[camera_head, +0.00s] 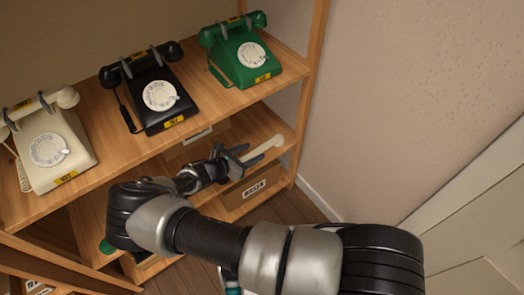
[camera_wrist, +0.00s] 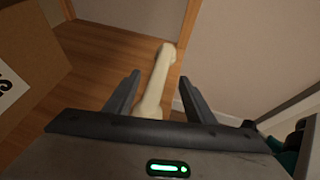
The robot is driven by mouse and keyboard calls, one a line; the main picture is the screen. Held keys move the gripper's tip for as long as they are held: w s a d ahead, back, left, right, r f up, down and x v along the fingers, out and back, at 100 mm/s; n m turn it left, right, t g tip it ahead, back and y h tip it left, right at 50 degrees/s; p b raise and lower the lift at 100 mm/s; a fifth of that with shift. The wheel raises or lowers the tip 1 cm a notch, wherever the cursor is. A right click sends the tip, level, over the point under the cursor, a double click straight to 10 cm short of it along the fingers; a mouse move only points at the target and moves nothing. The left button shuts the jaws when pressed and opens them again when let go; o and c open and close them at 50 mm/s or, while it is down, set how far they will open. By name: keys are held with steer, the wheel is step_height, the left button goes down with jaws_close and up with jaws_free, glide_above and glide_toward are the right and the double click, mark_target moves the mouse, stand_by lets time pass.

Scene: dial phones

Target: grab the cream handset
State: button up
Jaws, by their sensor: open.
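A cream handset (camera_head: 274,143) shows by the lower shelf's right end in the head view. In the wrist view the handset (camera_wrist: 159,78) runs lengthwise between the two fingers of my gripper (camera_wrist: 159,80), with a gap on each side. My gripper (camera_head: 256,151) is open around its near part, and the near end is partly hidden by the gripper body. Whether the handset touches a surface beneath is hard to tell. A cream phone (camera_head: 52,150) on the upper shelf, at left, carries another cream handset (camera_head: 40,104) on its cradle.
A black phone (camera_head: 150,92) and a green phone (camera_head: 240,55) stand on the upper shelf (camera_head: 205,125). A labelled cardboard box (camera_head: 252,188) is below my gripper and shows at left in the wrist view (camera_wrist: 30,65). A wall (camera_head: 400,100) is to the right.

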mark_target(261, 147)
steer(key=b+x, duration=0.1)
steer(key=x, duration=0.4)
steer(key=shift+b, duration=0.35)
steer(key=shift+r, duration=0.1)
jaws_close()
